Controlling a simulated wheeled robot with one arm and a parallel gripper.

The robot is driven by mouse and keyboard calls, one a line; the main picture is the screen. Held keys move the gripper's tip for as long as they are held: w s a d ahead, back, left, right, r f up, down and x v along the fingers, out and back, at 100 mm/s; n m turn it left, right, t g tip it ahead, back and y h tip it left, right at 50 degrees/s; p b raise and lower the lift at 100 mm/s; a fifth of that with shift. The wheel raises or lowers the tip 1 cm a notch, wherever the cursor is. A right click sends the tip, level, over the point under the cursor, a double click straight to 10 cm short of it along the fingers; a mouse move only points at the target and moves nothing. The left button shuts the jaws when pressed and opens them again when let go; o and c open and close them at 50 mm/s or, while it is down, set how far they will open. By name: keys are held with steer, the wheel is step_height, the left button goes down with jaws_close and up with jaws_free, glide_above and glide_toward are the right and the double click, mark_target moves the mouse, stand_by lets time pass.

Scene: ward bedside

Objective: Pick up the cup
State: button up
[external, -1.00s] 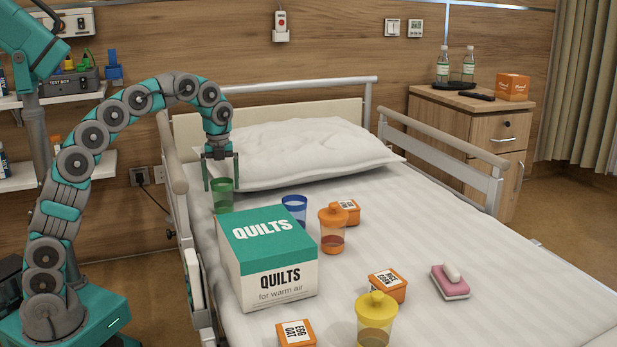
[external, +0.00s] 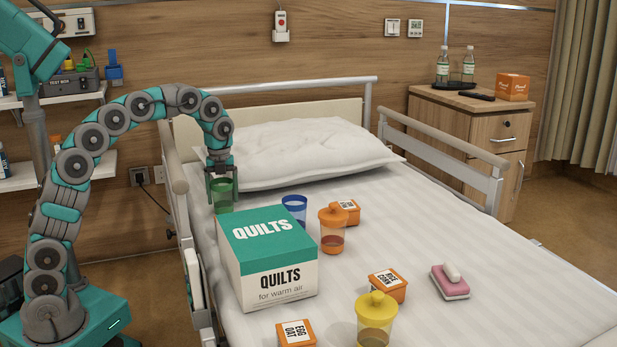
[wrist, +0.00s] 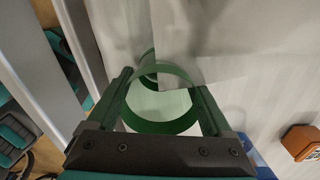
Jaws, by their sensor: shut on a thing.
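A green cup (external: 222,194) stands on the bed behind the quilts box, near the left bed rail. Its lower part is hidden by the box in the external view. My gripper (external: 222,190) points down around the cup, one finger on each side, and is shut on it. In the wrist view the green cup (wrist: 162,122) sits between the two fingers of my gripper (wrist: 163,98), its open rim facing the camera. I cannot tell whether the cup touches the bed. A blue cup (external: 294,209), an orange lidded cup (external: 332,230) and a yellow lidded cup (external: 376,318) stand elsewhere on the bed.
The quilts box (external: 268,262) stands close in front of the green cup. The left bed rail (external: 172,165) is just left of it, the pillow (external: 290,155) behind right.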

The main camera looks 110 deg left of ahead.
steer(key=c, duration=0.3)
step_height(320, 180, up, 10)
steer(key=shift+p, duration=0.6)
